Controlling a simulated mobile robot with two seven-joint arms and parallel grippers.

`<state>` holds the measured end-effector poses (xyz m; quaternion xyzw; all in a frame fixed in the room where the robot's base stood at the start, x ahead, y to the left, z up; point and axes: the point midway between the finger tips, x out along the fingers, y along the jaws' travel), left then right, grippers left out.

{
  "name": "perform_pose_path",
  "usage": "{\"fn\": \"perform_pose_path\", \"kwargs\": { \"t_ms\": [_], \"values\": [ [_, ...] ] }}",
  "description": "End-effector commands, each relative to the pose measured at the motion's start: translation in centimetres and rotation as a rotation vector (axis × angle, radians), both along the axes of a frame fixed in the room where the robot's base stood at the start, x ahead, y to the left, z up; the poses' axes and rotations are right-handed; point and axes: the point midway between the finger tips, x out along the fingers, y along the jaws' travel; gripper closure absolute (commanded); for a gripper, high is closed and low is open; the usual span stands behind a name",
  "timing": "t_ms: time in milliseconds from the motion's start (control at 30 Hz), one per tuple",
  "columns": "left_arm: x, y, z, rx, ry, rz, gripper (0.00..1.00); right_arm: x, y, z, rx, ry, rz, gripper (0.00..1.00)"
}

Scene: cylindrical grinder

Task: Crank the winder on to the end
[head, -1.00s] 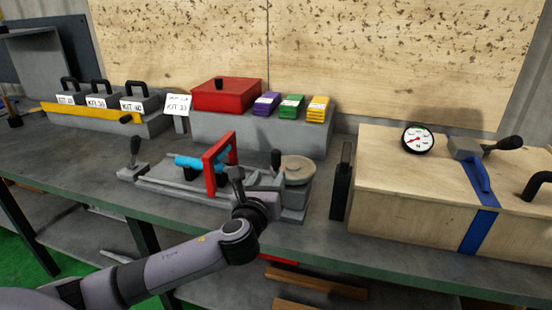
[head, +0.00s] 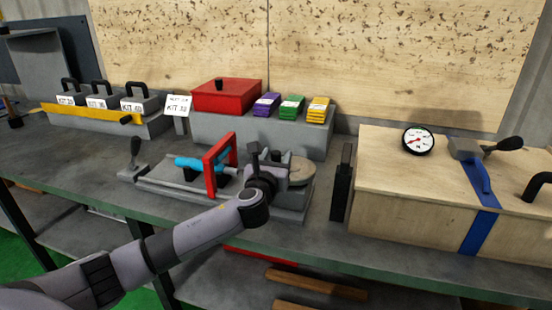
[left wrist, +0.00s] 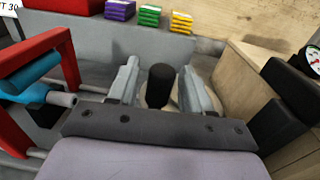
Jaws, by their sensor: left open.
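The winder shows as a pale round drum (head: 299,170) with a dark upright crank knob (head: 276,156) at its left, on the right end of the grey fixture (head: 160,182). My left gripper (head: 268,160) is at the knob, its fingers pointing away from me. In the left wrist view, the black knob (left wrist: 161,84) stands between the two grey fingers (left wrist: 158,88), with gaps on both sides. The left gripper is open. The drum is mostly hidden behind the knob and fingers there. My right gripper is not in view.
A red frame (head: 209,170) with a cyan cylinder (head: 190,162) stands just left of my gripper. A black upright block (head: 341,185) and a wooden box (head: 395,205) stand to the right. A grey block with a red box (head: 226,96) is behind.

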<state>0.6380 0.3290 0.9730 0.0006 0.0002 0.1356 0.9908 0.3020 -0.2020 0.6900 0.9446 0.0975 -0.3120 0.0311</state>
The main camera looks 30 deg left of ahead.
Motion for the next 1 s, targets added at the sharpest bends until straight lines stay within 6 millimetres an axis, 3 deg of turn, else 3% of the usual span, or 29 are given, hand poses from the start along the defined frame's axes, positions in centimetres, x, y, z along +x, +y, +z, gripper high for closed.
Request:
{"fn": "perform_pose_path", "kwargs": {
  "t_ms": [200, 333, 367, 733, 1000],
  "values": [
    [0.02, -0.03, 0.00, -0.001, 0.000, 0.000, 0.51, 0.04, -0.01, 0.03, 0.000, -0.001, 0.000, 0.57],
    [0.01, -0.02, 0.00, -0.001, 0.000, 0.000, 0.93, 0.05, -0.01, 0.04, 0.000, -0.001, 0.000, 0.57],
    [0.01, -0.02, -0.01, -0.001, 0.000, 0.000, 1.00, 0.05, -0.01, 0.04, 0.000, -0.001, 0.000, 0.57],
    [0.11, 0.27, 0.07, 0.001, 0.000, -0.046, 0.99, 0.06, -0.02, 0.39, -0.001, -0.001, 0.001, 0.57],
    [0.72, 0.97, 0.06, 0.003, 0.001, -0.214, 0.99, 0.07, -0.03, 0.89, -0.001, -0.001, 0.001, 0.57]
  ]
}}
